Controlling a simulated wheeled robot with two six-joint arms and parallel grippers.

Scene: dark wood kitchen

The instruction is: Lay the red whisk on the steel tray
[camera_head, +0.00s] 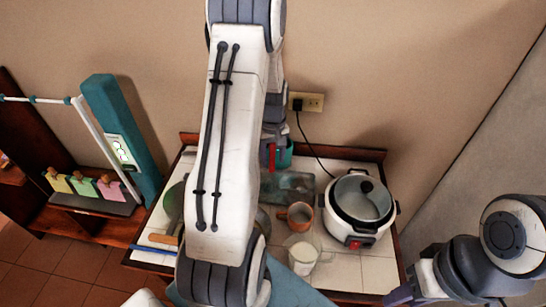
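The steel tray (298,181) lies on the tiled worktop behind the orange mug, partly hidden by my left arm. A narrow red piece (271,157), possibly the red whisk's handle, shows at my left gripper (277,155) above the tray's back left. A teal shape is right beside it. The whisk's wire head is not visible, and I cannot tell whether the fingers grip the red piece. My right gripper (398,297) is only partly in view at the bottom right, off the worktop's front right corner; its fingers are not clear.
A white cooker (349,229) with a glass lid stands right of the tray, its cord running to a wall socket. An orange mug (295,217) and a clear jug (303,260) of white liquid stand in front. A green pan (171,204) lies left.

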